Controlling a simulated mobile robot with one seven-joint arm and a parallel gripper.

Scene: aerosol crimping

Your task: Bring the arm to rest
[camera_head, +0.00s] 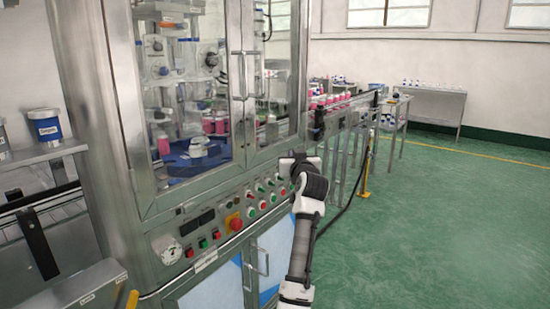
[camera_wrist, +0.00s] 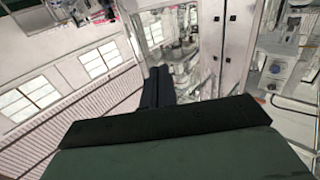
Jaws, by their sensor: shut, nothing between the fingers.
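My arm (camera_head: 302,232) rises from the lower middle of the head view and stands in front of the crimping machine's control panel. My gripper (camera_head: 297,161) is at its top end, dark and small, in front of the panel's right part. Whether it touches the machine cannot be told. In the wrist view the two dark fingers (camera_wrist: 158,73) are side by side and shut, with nothing between them. The wrist view is tilted, with the machine's glass doors and steel frame beyond the fingers.
The machine has glass doors (camera_head: 205,95) and a control panel with several buttons and a red knob (camera_head: 233,222). A conveyor (camera_head: 345,108) carries pink cans to the right. A blue-and-white tub (camera_head: 44,125) stands on a left shelf. Green floor (camera_head: 440,220) is clear at right.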

